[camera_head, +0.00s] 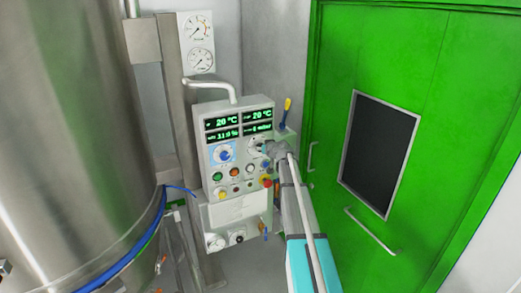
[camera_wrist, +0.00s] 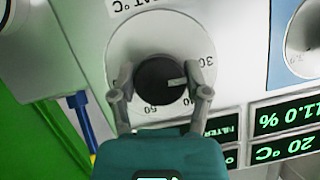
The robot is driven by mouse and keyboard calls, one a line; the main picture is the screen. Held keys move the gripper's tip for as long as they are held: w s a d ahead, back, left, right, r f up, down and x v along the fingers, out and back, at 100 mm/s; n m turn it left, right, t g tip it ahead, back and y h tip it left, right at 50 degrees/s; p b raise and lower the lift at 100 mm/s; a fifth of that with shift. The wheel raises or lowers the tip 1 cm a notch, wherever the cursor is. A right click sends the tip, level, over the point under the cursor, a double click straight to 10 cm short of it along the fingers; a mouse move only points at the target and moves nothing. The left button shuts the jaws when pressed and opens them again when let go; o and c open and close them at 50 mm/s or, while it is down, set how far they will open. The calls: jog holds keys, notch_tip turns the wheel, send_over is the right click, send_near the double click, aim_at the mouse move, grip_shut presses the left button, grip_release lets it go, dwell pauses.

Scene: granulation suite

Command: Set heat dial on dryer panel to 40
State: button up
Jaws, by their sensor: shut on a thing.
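The black heat dial (camera_wrist: 158,80) sits on a white round scale on the dryer panel, seen upside down in the wrist view. My gripper (camera_wrist: 164,82) is shut on the dial, one finger on each side. The dial's pale pointer mark points to the right of the picture, a little below the printed 30. A 50 shows below the dial; the right finger covers part of the scale between them. In the head view, the dryer panel (camera_head: 217,158) stands in the middle and my gripper (camera_head: 270,148) reaches its right side, hiding most of the dial.
Green displays (camera_head: 240,123) on the panel show 20 °C among other readings. A blue dial (camera_head: 224,155) and several coloured buttons are close by. A steel vessel (camera_head: 85,150) stands left, and a green door (camera_head: 440,90) right. A yellow-tipped lever (camera_head: 286,110) is beside the panel.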

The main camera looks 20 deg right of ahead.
jog(key=m+y+b, duration=0.1)
jog(key=m, duration=0.1)
jog(key=m+y+b, duration=0.1)
jog(key=m, duration=0.1)
jog(key=shift+f+t+y, duration=0.15)
jog(key=shift+t+y, duration=0.15)
jog(key=m+y+b, duration=0.1)
jog(key=m, duration=0.1)
jog(key=shift+m+t, duration=0.3)
jog(key=shift+m+y+b, duration=0.6)
jog(key=shift+m+b, duration=0.05)
jog(key=shift+m, duration=0.15)
jog(key=o, duration=1.1)
jog(key=shift+o, duration=0.2)
jog(key=shift+r, duration=0.2)
